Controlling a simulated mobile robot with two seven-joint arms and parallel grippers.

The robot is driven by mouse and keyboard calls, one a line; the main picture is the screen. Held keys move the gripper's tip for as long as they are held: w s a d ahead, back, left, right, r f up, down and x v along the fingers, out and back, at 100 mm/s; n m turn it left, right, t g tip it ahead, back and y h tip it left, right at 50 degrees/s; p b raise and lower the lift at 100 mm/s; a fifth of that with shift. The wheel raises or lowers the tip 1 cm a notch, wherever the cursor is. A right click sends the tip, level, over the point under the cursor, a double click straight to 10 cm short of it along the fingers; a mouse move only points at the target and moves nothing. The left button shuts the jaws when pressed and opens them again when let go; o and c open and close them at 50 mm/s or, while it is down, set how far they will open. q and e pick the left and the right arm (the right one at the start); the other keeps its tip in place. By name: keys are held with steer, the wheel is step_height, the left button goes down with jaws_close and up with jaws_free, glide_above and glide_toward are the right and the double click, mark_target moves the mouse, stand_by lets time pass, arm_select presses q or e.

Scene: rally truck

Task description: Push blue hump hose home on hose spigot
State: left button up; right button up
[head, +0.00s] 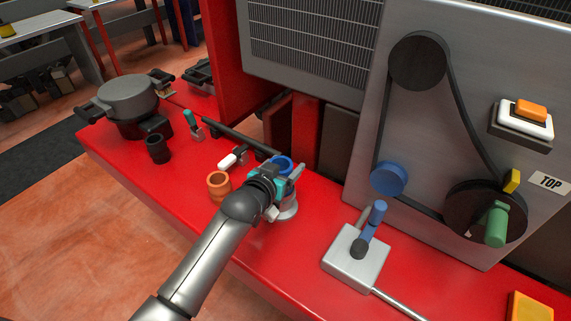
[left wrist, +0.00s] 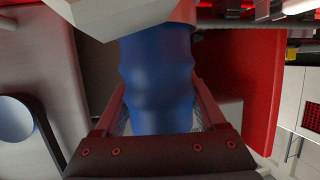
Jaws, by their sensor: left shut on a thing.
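The blue hump hose (head: 284,162) shows only as a small blue rim behind my left gripper (head: 274,186) in the head view. In the left wrist view the ribbed blue hose (left wrist: 158,75) stands between the two fingers of my left gripper (left wrist: 158,115), which is shut on it. The hose's upper end in that view meets or passes behind a pale grey part (left wrist: 125,18); I cannot tell whether this is the spigot or how far the hose sits on it. A round pale metal base (head: 288,212) shows just below the gripper. My right gripper is not in view.
An orange ring-shaped hose (head: 218,184) and a white-tipped part (head: 231,160) stand left of the gripper on the red bench (head: 310,235). A grey box with a blue-handled lever (head: 357,258) is to the right. A belt-and-pulley panel (head: 408,130) rises behind.

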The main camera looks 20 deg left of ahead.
arm_select(q)
steer(key=shift+f+b, duration=0.55)
steer(key=shift+f, duration=0.3)
steer(key=o, duration=1.5)
steer(key=shift+o, duration=0.2)
steer(key=p+v, duration=0.2)
steer(key=v, duration=1.3)
steer(key=shift+s, duration=0.15)
